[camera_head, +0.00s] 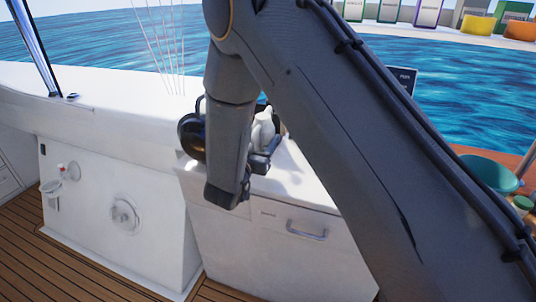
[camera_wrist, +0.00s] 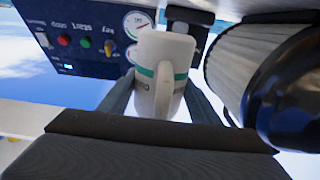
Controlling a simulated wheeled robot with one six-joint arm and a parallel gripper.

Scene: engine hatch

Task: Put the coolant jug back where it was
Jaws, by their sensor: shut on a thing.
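A white jug (camera_wrist: 163,62) with a teal band and a handle stands between the fingers of my gripper (camera_wrist: 160,98) in the wrist view. The fingers are shut on its sides. In the head view the white jug (camera_head: 263,131) shows only partly behind my arm, with my gripper (camera_head: 260,162) at its lower part, above the white counter. The jug's base and anything under it are hidden, so I cannot tell whether it touches a surface. No marked spot for the jug can be made out.
A dark panel (camera_wrist: 75,40) with gauges and coloured buttons is close behind the jug. A black rounded part (camera_wrist: 290,95) is close at right; a black round thing (camera_head: 192,136) shows beside my arm. The white counter (camera_head: 110,100) is mostly clear at left. A teal bowl (camera_head: 488,172) stands at right.

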